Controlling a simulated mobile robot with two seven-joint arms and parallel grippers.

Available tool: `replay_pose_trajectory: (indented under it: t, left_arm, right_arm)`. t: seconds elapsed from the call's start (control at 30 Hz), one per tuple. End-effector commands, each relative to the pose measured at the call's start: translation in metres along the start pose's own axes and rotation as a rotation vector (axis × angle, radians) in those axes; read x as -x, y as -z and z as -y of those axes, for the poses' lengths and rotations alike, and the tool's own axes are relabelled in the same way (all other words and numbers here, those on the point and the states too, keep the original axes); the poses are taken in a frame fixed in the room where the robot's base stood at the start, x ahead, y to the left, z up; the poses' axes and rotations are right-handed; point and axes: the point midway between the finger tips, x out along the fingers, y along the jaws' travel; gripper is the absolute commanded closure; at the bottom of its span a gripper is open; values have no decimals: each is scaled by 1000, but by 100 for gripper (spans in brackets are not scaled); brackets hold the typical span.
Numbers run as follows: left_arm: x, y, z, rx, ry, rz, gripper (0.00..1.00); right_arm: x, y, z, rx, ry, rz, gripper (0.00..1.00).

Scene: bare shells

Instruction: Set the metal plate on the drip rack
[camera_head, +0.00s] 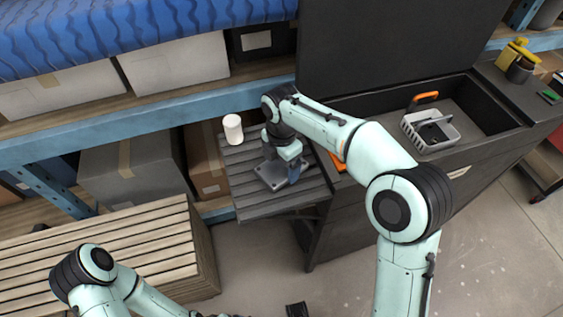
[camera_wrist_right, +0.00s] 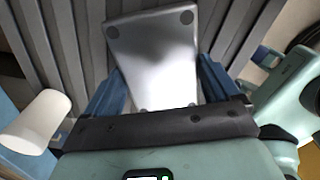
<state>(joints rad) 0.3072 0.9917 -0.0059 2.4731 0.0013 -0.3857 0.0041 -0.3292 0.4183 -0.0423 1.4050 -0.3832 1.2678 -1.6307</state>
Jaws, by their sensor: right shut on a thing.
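The metal plate (camera_head: 270,182) is a flat grey, roughly square piece with round dark spots near its corners. My right gripper (camera_head: 284,172) is shut on it. In the right wrist view the plate (camera_wrist_right: 150,55) lies between the two blue fingers of the gripper (camera_wrist_right: 160,88). A dark grey slatted surface, which looks like the drip rack (camera_head: 262,207), is directly beneath it; its slats (camera_wrist_right: 52,45) fill the wrist view's background. I cannot tell whether the plate touches the slats.
A white cylinder (camera_head: 233,129) stands at the rack's back left and shows in the wrist view (camera_wrist_right: 36,122). A dark cabinet (camera_head: 345,225) with a raised lid adjoins on the right, holding a grey basket (camera_head: 430,133). A slatted wooden crate (camera_head: 130,250) is at left.

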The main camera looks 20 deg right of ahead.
Motion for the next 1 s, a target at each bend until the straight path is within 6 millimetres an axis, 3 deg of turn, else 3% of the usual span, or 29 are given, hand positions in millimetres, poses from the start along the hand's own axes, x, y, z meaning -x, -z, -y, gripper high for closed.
replay_pose_trajectory:
  t: [0.2, 0.23, 0.27, 0.5, 0.63, 1.0]
  left_arm:
    - [-1, 0, 0, 0, 0, 0, 0]
    - [-1, 0, 0, 0, 0, 0, 0]
    - [-1, 0, 0, 0, 0, 0, 0]
    - [0, 0, 0, 0, 0, 0, 0]
    - [2, 0, -1, 0, 0, -1, 0]
    - [22, 3, -9, -3, -3, -9, 0]
  right_arm:
    - [-3, 0, 0, 0, -2, 0, 59]
    - [-3, 0, 0, 0, 0, 0, 5]
    - [-3, 0, 0, 0, -1, 0, 0]
    - [-2, 0, 0, 0, -1, 0, 0]
    - [10, 0, -1, 0, -4, 1, 0]
    - [88, 0, -1, 1, -5, 1, 0]
